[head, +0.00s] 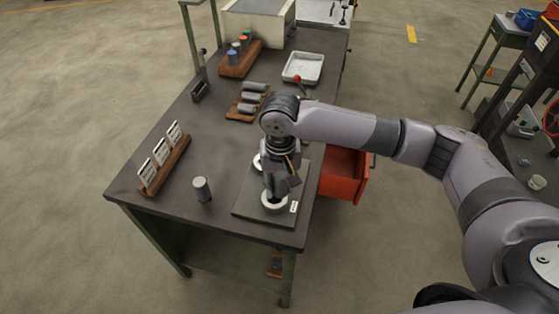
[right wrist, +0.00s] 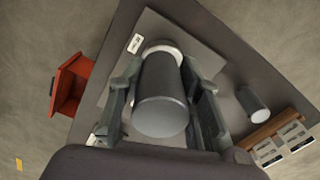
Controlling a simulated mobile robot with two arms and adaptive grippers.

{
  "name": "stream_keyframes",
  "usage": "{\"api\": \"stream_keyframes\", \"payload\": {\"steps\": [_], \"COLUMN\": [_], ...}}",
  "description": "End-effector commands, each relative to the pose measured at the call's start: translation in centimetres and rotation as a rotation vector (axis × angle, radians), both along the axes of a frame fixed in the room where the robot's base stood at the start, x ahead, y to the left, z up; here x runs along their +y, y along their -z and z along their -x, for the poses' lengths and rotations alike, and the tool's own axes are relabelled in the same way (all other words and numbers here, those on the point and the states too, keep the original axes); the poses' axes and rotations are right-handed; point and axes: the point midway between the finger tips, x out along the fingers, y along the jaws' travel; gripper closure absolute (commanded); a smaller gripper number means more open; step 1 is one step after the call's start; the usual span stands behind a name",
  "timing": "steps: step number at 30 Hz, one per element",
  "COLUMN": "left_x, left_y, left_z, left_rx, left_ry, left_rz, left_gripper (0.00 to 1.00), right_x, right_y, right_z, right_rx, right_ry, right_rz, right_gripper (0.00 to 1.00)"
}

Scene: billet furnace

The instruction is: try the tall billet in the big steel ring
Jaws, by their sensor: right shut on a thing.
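My right gripper (head: 281,190) points down over the front end of the bench and is shut on a dark grey cylindrical billet (right wrist: 162,100). The billet's far end meets the big steel ring (right wrist: 152,46) in the right wrist view; I cannot tell whether it is inside the ring or just above it. In the head view this pale ring (head: 268,207) lies on a dark plate (head: 248,208) with a small white label, and the gripper hides most of the billet. A second ring (head: 257,163) is partly hidden behind the gripper. My left gripper is not in view.
Another grey billet (head: 202,190) stands left of the plate. A wooden rack of white cards (head: 165,160) is farther left. Wooden holders with billets (head: 247,103) and a white tray (head: 303,68) are farther back. A red drawer (head: 342,176) sticks out on the right.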

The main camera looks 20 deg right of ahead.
Motion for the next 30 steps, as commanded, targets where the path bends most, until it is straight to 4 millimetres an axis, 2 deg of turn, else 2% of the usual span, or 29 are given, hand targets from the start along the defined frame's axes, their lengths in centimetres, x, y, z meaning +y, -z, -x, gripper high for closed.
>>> {"api": "stream_keyframes", "payload": {"steps": [1, 3, 10, 20, 30], "left_x": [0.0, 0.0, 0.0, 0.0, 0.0], "left_y": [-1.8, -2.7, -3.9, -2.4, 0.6], "left_z": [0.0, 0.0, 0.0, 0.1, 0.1], "left_rx": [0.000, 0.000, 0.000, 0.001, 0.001], "left_ry": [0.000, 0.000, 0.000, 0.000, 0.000], "left_rz": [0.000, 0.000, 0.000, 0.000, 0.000], "left_gripper": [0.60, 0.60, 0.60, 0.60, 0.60], "right_x": [0.3, 0.5, 0.5, 0.5, 0.4], "right_y": [-0.5, 0.2, 1.8, 3.3, 5.7], "right_z": [-1.0, -2.1, -4.0, -4.1, -4.1], "right_rx": [0.002, 0.001, -0.002, -0.003, -0.004], "right_ry": [0.028, 0.060, 0.112, 0.115, 0.115], "right_rz": [-0.001, 0.000, -0.002, -0.003, -0.001], "right_gripper": [1.00, 1.00, 1.00, 1.00, 1.00]}}
